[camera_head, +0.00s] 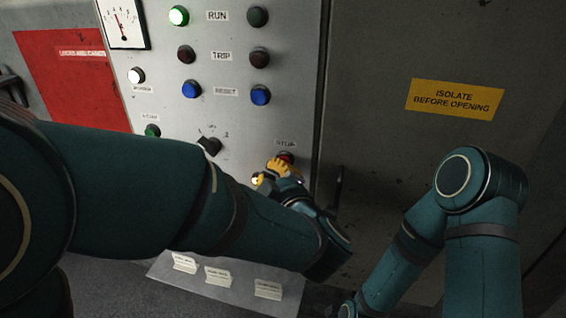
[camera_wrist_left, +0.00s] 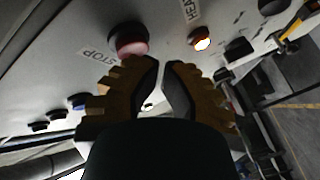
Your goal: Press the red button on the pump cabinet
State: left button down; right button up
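The red button (camera_head: 286,157) sits below the STOP label (camera_head: 286,143) on the pump cabinet's grey panel. In the left wrist view the red button (camera_wrist_left: 129,38) is a round cap beside the STOP label (camera_wrist_left: 97,54), just beyond my yellow fingertips. My left gripper (camera_head: 275,171) is right in front of the button and partly overlaps it in the head view. In the wrist view its fingers (camera_wrist_left: 161,63) are closed together with nothing between them. I cannot tell whether they touch the button. My right arm is at the lower right; its gripper is not visible.
A lit lamp (camera_wrist_left: 201,43) is close to the red button. A black selector knob (camera_head: 209,146) and blue buttons (camera_head: 191,89) are up and left. A cabinet door with a yellow sign (camera_head: 454,99) is at right. Small white labels (camera_head: 218,276) lie on a ledge below.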

pick_arm(q)
jog(key=shift+w+d, duration=0.1)
jog(key=shift+w, duration=0.3)
dwell(0.3)
jog(key=shift+s, duration=0.1)
jog(key=shift+s+a, duration=0.3)
jog(key=shift+s, duration=0.45)
jog(key=shift+s+a+b, duration=0.15)
jog(key=shift+s+a, duration=0.1)
jog(key=shift+s, duration=0.55)
jog(key=shift+s+a+b, duration=0.15)
jog(key=shift+s+a, duration=0.1)
jog(key=shift+s, duration=0.5)
jog(key=shift+s+a+b, duration=0.15)
jog(key=shift+s+a, duration=0.1)
jog(key=shift+s, duration=0.55)
